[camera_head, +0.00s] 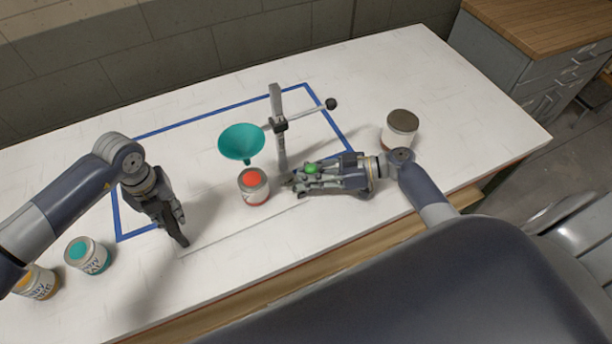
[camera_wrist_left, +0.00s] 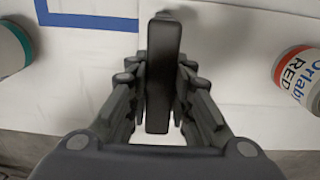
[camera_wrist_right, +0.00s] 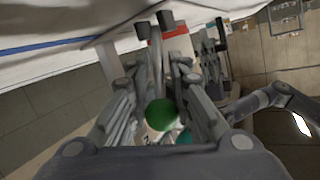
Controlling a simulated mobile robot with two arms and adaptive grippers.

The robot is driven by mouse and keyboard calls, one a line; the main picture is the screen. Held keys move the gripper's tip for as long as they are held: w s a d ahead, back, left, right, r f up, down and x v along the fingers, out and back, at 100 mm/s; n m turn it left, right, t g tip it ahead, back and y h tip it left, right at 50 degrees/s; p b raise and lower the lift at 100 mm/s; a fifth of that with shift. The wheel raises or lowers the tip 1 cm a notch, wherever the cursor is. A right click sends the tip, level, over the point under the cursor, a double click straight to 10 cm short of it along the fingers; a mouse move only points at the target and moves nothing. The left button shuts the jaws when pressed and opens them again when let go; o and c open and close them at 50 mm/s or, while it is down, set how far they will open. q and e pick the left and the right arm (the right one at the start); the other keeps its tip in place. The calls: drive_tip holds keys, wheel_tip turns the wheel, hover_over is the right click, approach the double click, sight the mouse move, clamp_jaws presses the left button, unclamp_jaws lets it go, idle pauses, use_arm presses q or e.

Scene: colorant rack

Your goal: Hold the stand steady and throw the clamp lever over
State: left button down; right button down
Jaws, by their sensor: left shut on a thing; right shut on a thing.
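The stand has an upright grey post (camera_head: 281,155) with a dark boss (camera_head: 280,125) and a crossbar ending in a black ball (camera_head: 330,103). A teal funnel (camera_head: 241,141) hangs on its left side above the red paint can (camera_head: 254,187). My left gripper (camera_head: 178,238) is shut on a dark upright bar (camera_wrist_left: 163,75), left of the can. My right gripper (camera_head: 290,184) is low beside the post, shut around a green ball knob (camera_head: 312,168).
A blue tape outline (camera_head: 195,117) surrounds the stand on the white table (camera_head: 400,75). A dark-lidded can (camera_head: 400,128) stands right of my right gripper. A teal can (camera_head: 88,255) and an orange can (camera_head: 36,283) stand at the lower left. The back right is clear.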

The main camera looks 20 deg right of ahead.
drive_tip(key=shift+d+f, duration=0.25)
drive_tip(key=c, duration=1.3)
unclamp_jaws()
drive_tip(key=shift+a+r, duration=0.1)
drive_tip(key=shift+a, duration=0.05)
drive_tip(key=v, duration=1.2)
drive_tip(key=shift+c, duration=0.3)
